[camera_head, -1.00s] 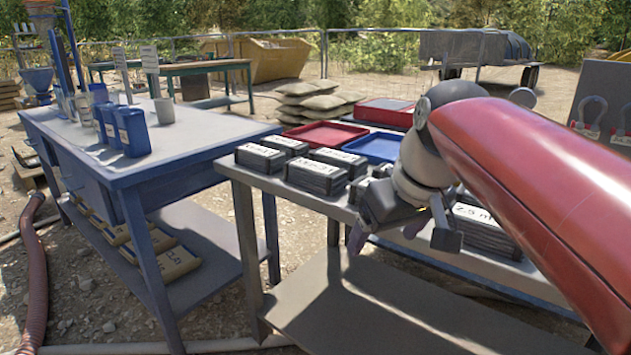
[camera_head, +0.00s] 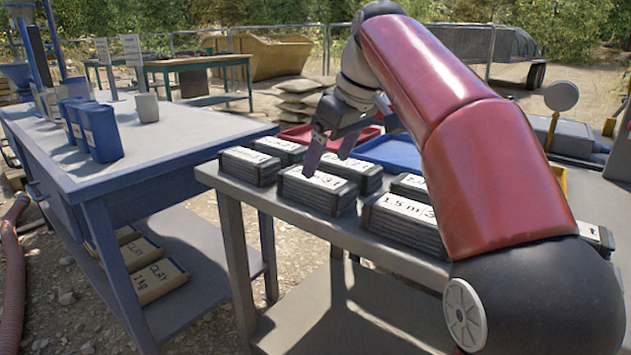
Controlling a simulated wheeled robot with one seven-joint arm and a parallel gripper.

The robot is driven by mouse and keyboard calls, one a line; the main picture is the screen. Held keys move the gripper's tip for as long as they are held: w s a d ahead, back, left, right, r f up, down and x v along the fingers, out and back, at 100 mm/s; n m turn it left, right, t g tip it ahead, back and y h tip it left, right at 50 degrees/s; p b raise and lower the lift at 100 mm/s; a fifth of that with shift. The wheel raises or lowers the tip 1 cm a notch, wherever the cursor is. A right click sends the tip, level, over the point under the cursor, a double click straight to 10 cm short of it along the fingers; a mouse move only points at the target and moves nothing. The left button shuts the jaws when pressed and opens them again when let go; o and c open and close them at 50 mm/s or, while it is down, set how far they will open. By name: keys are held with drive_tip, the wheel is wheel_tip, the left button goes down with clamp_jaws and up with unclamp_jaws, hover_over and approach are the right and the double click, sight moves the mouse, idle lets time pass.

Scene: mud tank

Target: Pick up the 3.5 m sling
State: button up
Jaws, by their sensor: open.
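Several slings lie as dark grey folded bundles with white labels on the grey table (camera_head: 215,176). My gripper (camera_head: 331,163) is open and empty, pointing down just above a front-row bundle (camera_head: 316,198); I cannot tell whether it touches. That bundle's label is partly hidden by a finger and too small to read surely. Another bundle (camera_head: 262,145) lies behind it, with one (camera_head: 248,169) at the left end. The bundle to the right (camera_head: 403,222) reads 1.5 m. I cannot tell which bundle is the 3.5 m sling.
A blue tray (camera_head: 392,153) and a red tray (camera_head: 298,134) lie behind the bundles. My red arm hides the table's right part.

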sight(317, 177)
drive_tip(key=shift+b+x, duration=0.3)
drive_tip(key=shift+x, duration=0.7)
drive_tip(key=x, duration=0.2)
drive_tip(key=b+x, duration=0.1)
drive_tip(key=x, duration=0.2)
drive_tip(key=shift+w+a, duration=0.15)
drive_tip(key=shift+a, duration=0.15)
drive_tip(key=shift+r, duration=0.1)
drive_tip(key=c, duration=1.3)
drive_tip(key=shift+r, duration=0.1)
